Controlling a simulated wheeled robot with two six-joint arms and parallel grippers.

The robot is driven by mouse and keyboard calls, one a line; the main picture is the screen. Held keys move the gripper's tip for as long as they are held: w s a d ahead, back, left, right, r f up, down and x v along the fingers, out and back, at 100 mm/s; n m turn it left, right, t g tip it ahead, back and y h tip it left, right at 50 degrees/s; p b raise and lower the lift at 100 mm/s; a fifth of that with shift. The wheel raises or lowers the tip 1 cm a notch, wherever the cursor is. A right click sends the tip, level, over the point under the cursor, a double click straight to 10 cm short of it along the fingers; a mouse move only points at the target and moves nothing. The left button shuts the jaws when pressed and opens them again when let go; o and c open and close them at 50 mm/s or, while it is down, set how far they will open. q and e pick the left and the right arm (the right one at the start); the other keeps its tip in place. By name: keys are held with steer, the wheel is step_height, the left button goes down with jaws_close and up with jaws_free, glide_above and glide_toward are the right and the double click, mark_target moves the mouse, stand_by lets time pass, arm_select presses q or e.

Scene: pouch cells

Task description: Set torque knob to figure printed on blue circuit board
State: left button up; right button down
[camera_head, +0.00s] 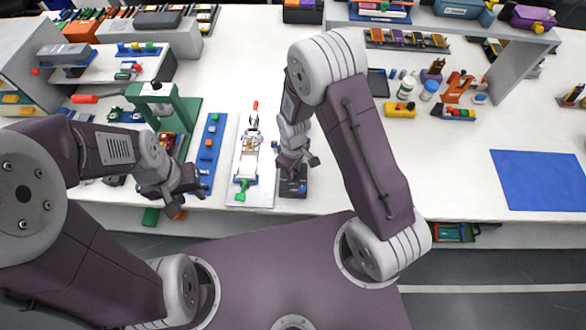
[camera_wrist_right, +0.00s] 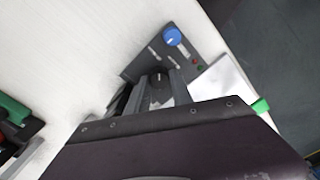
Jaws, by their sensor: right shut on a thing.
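A dark control box (camera_head: 293,188) stands at the table's front edge. In the right wrist view the box (camera_wrist_right: 141,66) shows a blue knob (camera_wrist_right: 172,36) and a black knob (camera_wrist_right: 158,79), each with a white pointer line. My right gripper (camera_wrist_right: 160,88) is shut on the black knob, a finger on either side. In the head view my right gripper (camera_head: 298,163) is above the box and hides part of it. Labels are too small to read. A long blue board (camera_head: 209,145) lies left of the box; no figure is legible on it. My left gripper (camera_head: 183,203) is near the front edge, its jaw gap unclear.
A white board (camera_head: 262,191) with a small assembly lies between the blue board and the box. A green press stand (camera_head: 160,95) is at left. A blue mat (camera_head: 540,180) lies at right. The table between box and mat is mostly clear.

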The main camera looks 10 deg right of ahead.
steer(key=shift+w+r, duration=0.1)
steer(key=shift+w, duration=0.1)
steer(key=c, duration=1.4)
jaws_free()
steer(key=shift+o, duration=1.4)
steer(key=shift+s, duration=0.15)
step_height(320, 180, up, 9)
